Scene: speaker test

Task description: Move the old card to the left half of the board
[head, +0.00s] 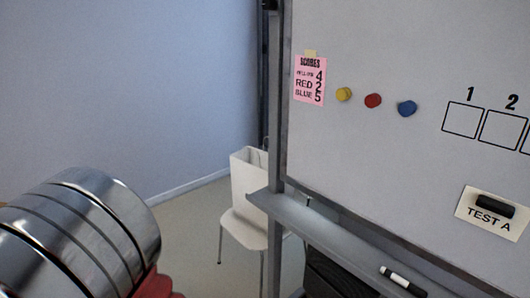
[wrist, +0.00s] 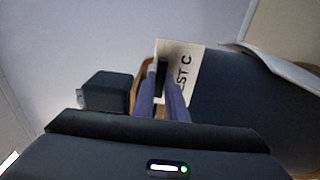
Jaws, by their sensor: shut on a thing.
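A white card reading "...ST C" (wrist: 186,72), partly covered on its left, is in the wrist view with a black magnet (wrist: 160,76) on it. My gripper (wrist: 161,92) is shut on this magnet, between its two purple fingers, and the card is held with it. The whiteboard (head: 400,150) fills the right of the head view. On it hangs a cream card reading "TEST A" (head: 484,222) under a black magnet (head: 495,206). My gripper does not show in the head view; only my metal arm link is there at lower left.
A pink score sheet (head: 310,80) and yellow (head: 344,94), red (head: 373,101) and blue (head: 407,109) magnets are on the board's left. Numbered boxes (head: 463,119) are to their right. A marker (head: 403,281) lies on the ledge (head: 330,232). A white chair (head: 243,229) holds a white bag (head: 247,176).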

